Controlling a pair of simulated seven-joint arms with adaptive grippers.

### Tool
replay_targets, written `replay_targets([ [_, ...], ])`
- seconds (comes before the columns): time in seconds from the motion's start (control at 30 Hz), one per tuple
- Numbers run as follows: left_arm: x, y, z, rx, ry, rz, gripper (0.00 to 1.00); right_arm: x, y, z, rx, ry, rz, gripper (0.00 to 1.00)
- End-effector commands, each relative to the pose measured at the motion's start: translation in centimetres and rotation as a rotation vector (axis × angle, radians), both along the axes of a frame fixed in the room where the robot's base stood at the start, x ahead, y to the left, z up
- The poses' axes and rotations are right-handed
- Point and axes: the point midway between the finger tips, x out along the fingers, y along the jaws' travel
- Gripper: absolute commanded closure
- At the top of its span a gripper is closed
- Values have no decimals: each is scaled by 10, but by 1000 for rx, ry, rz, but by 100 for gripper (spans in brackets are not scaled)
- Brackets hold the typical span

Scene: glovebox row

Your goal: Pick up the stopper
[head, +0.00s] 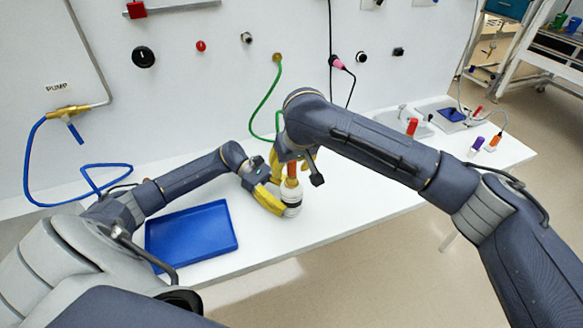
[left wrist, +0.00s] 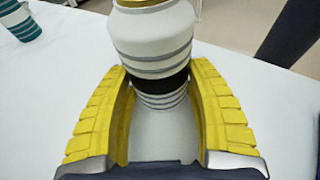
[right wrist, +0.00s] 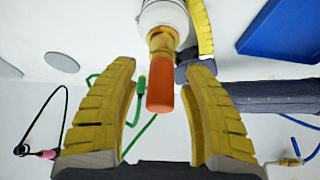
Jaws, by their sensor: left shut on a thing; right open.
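The stopper (right wrist: 160,90) looks like an orange-red cylinder on a brass-coloured neck at the top of a white ribbed vessel (head: 292,198). It also shows in the head view (head: 291,171). My left gripper (left wrist: 160,82) is shut on the vessel around its dark band, and the vessel also shows in the left wrist view (left wrist: 150,40). My right gripper (right wrist: 164,66) is open above the vessel, with the stopper between its yellow fingers and gaps on both sides.
A blue tray (head: 190,236) lies on the white bench left of the vessel. A green hose (head: 262,105) hangs from the wall behind. A blue hose (head: 35,165) loops at left. Several small items stand at the bench's right end. Bare bench lies right of the vessel.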

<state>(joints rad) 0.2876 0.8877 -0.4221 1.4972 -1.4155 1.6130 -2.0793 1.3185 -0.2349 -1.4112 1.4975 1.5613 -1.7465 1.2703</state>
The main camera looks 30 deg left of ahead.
Motion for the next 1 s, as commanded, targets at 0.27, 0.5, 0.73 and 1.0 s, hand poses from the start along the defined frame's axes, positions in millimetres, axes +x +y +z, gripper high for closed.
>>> replay_targets([
  [0.27,0,0,0,1,0,0,62,0,0,-1,0,0,0,53],
  [0.5,0,0,0,1,0,0,62,0,0,-1,0,0,0,80],
  [0.73,0,0,0,1,0,0,62,1,0,-1,0,0,-1,100],
  [1.0,0,0,0,1,0,0,62,1,0,-1,0,0,-1,100],
])
